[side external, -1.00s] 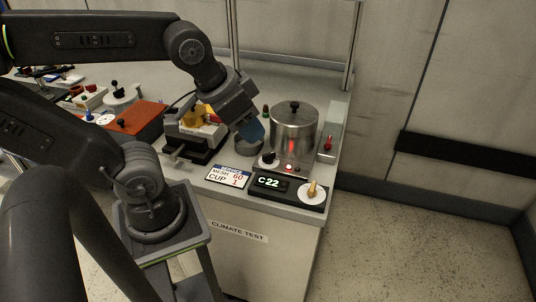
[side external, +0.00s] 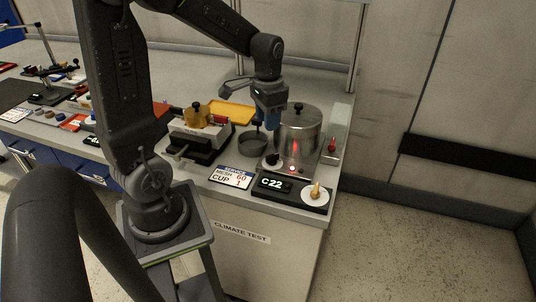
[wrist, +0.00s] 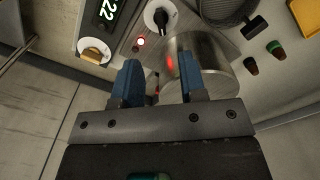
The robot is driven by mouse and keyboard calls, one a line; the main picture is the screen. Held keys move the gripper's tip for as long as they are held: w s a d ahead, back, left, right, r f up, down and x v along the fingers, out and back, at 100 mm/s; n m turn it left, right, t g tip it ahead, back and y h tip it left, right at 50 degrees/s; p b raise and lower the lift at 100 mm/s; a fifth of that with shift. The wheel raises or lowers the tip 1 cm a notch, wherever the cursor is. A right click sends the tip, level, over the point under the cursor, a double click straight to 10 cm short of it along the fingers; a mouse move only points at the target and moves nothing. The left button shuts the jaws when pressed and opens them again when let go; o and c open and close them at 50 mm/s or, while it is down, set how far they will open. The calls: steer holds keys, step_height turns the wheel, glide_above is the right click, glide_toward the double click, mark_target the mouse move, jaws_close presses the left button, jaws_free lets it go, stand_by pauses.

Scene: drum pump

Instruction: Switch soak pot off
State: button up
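The soak pot (side external: 298,132) is a lidded metal cylinder at the right end of the bench. In front of it are a black knob on a white dial (side external: 272,161) and a lit red lamp (side external: 292,168). The wrist view also shows the pot (wrist: 207,62), the black knob (wrist: 158,18) and the red lamp (wrist: 141,41). My gripper (side external: 269,124), with blue fingers, is above the bench, just left of the pot's upper part and apart from the knob. In the wrist view my gripper (wrist: 160,76) is open with nothing held.
A C22 display (side external: 273,184) and a dial with a tan knob (side external: 315,192) are at the front edge. A yellow tray (side external: 231,113) lies further back.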

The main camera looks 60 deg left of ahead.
mark_target(268, 156)
step_height(268, 156, down, 12)
stand_by(0.4)
steer(key=shift+c, duration=0.4)
jaws_close()
